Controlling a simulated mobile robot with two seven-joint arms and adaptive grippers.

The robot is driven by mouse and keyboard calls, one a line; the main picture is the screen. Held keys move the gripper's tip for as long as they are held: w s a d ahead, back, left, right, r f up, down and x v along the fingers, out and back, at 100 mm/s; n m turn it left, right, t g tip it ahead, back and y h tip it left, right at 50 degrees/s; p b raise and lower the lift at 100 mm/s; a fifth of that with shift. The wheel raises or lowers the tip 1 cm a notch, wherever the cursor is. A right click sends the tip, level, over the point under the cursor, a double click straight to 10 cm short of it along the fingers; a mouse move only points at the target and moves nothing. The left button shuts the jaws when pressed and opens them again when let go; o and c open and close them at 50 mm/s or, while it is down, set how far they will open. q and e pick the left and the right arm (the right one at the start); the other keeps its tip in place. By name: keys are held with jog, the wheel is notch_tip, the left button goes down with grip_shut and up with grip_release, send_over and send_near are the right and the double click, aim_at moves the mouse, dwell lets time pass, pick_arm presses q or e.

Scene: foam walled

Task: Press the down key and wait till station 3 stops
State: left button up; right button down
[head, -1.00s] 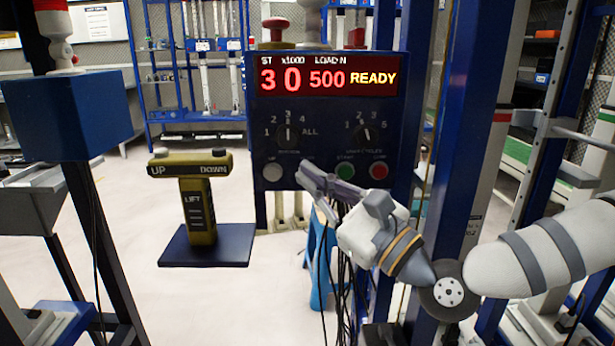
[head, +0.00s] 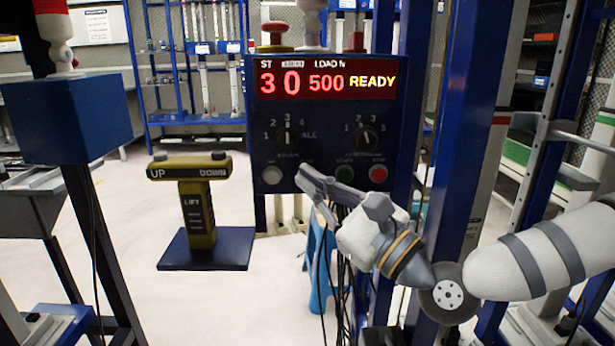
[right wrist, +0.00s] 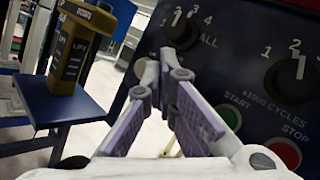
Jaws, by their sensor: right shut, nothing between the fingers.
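The yellow lift pedestal (head: 200,205) stands on a dark blue base, left of the control panel (head: 325,130). Its bar carries UP at the left and DOWN at the right, with the small dark down key (head: 219,155) on top. The red display (head: 326,80) reads ST 3, 0, 500 and READY. My right gripper (head: 302,176) is shut and empty in front of the panel's lower part, to the right of the lift pedestal and apart from the down key. The right wrist view shows its fingers (right wrist: 166,62) meeting at the tips. My left gripper is out of view.
The panel has a station knob (head: 288,138), a second knob (head: 366,138), a green start button (head: 344,174) and a red stop button (head: 378,174). A blue post (head: 465,150) rises beside my right arm. A blue box (head: 70,120) stands at the left. Pale floor is open around the pedestal.

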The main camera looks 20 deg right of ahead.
jog(key=shift+w, duration=0.1)
dwell(0.3)
jog(key=shift+w+d, duration=0.1)
jog(key=shift+w, duration=0.2)
jog(key=shift+w+d+b, duration=0.15)
jog(key=shift+w+b, duration=0.25)
jog(key=shift+w, duration=0.1)
dwell(0.6)
jog(key=shift+s, duration=0.15)
jog(key=shift+s+a, duration=0.25)
jog(key=shift+s, duration=0.5)
jog(key=s, duration=0.2)
jog(key=s+a+p, duration=0.1)
jog(key=s, duration=0.1)
jog(key=shift+s+a, duration=0.2)
jog(key=shift+s, duration=0.2)
dwell(0.5)
